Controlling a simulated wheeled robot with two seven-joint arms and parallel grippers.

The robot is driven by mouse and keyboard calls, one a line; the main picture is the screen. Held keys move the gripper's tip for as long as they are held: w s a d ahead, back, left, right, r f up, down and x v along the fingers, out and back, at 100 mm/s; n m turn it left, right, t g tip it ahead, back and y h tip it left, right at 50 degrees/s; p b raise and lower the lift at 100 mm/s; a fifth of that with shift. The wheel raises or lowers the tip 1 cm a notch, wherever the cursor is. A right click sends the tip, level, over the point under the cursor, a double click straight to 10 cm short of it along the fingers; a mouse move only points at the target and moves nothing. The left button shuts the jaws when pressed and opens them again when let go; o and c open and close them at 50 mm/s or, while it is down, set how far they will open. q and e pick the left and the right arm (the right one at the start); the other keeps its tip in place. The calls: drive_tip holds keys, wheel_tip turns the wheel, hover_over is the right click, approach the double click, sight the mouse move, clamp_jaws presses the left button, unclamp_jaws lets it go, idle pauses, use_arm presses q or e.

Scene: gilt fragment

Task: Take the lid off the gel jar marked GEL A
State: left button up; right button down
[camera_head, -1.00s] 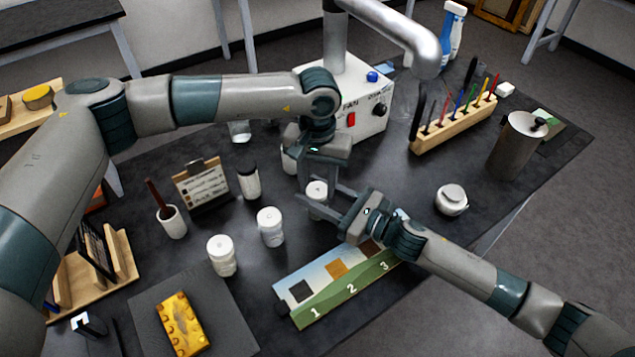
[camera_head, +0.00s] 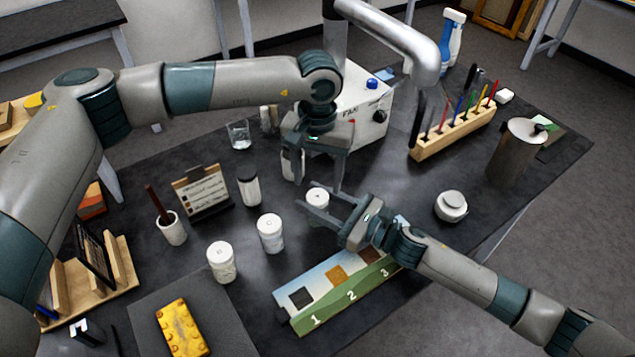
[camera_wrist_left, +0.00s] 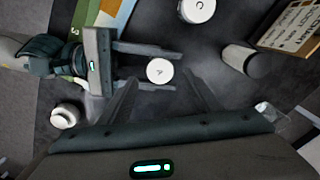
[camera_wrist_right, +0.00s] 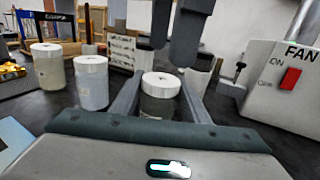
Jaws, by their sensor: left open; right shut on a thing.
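The gel jar with an A on its white lid (camera_wrist_left: 160,71) stands upright on the dark table. In the right wrist view its greyish body (camera_wrist_right: 158,106) shows below the lid, which sits on the jar. My right gripper (camera_head: 325,202) is shut on this jar's body from the side, one finger on each side. My left gripper (camera_head: 318,182) points down above the jar. Its open fingers are spread to either side of the lid in the left wrist view and look clear of it.
Two similar white-lidded jars (camera_head: 270,232) (camera_head: 221,262) stand to the left. A dark-capped bottle (camera_head: 248,186) and a card stand (camera_head: 201,188) are behind them. The fan box (camera_head: 362,110) is close behind. A numbered board (camera_head: 330,300) lies in front. A round pot (camera_head: 451,206) stands right.

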sight(317, 196)
use_arm(q)
drive_tip(key=shift+r, duration=0.1)
drive_tip(key=shift+c, duration=0.2)
drive_tip(key=shift+r+m, duration=1.7)
drive_tip(key=shift+f, duration=0.1)
drive_tip(key=shift+f, duration=3.95)
drive_tip(key=shift+c, duration=0.7)
drive_tip(key=c, duration=1)
